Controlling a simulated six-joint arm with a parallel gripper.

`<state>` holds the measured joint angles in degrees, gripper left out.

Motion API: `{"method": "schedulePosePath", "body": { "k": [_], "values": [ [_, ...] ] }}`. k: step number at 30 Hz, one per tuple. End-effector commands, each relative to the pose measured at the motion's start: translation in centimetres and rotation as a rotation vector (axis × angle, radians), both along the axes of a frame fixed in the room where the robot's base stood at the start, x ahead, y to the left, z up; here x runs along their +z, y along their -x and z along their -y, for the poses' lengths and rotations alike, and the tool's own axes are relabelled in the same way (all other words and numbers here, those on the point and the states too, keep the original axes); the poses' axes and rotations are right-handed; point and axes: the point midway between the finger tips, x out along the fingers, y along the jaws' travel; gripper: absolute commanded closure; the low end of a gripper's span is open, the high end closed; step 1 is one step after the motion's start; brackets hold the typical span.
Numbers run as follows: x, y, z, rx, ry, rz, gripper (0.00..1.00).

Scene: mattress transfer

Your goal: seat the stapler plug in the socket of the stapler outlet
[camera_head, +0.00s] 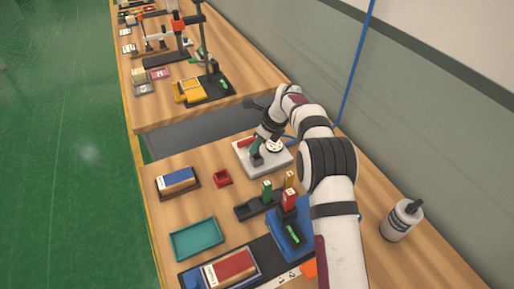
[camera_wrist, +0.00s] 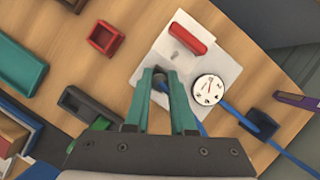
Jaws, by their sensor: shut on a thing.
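My gripper (camera_wrist: 162,76) reaches down over a white-grey plate (camera_wrist: 225,72), and its two teal fingers are shut on a small dark piece, probably the stapler plug (camera_wrist: 160,83). The fingers hide most of it. In the head view my gripper (camera_head: 257,158) is at the plate's near left part. A red block-like part (camera_wrist: 184,32), perhaps the stapler, lies on the plate beyond the fingers. A dark blue block with an opening (camera_wrist: 262,123), possibly the stapler outlet, is right of the plate by a blue cable (camera_wrist: 292,157). I cannot tell whether the held piece touches anything.
A round white dial (camera_wrist: 208,90) sits on the plate, right of the fingers. A small red open box (camera_wrist: 105,38) and a dark holder (camera_wrist: 85,105) stand to the left. A teal tray (camera_head: 195,239) and a white bottle (camera_head: 401,221) are on the near table (camera_head: 160,215).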

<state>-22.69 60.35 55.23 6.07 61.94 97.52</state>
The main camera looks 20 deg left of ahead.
Motion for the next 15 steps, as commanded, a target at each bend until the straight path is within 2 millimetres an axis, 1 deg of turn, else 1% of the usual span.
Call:
{"method": "schedulePosePath", "body": {
  "k": [1, 3, 11, 12, 14, 15],
  "values": [
    [-1.0, 0.04, 0.03, 0.0, 0.0, -0.002, 1.0],
    [-1.54, 0.0, 0.03, 0.0, 0.0, 0.0, 1.0],
    [-1.69, -0.02, 0.05, 0.001, 0.0, 0.0, 1.0],
    [-1.66, -0.02, 0.06, 0.001, 0.0, 0.0, 0.7],
    [-1.65, -0.02, 0.06, 0.001, 0.0, 0.0, 0.59],
    [-1.65, -0.02, 0.06, 0.001, 0.0, 0.0, 0.52]
  ]
}}
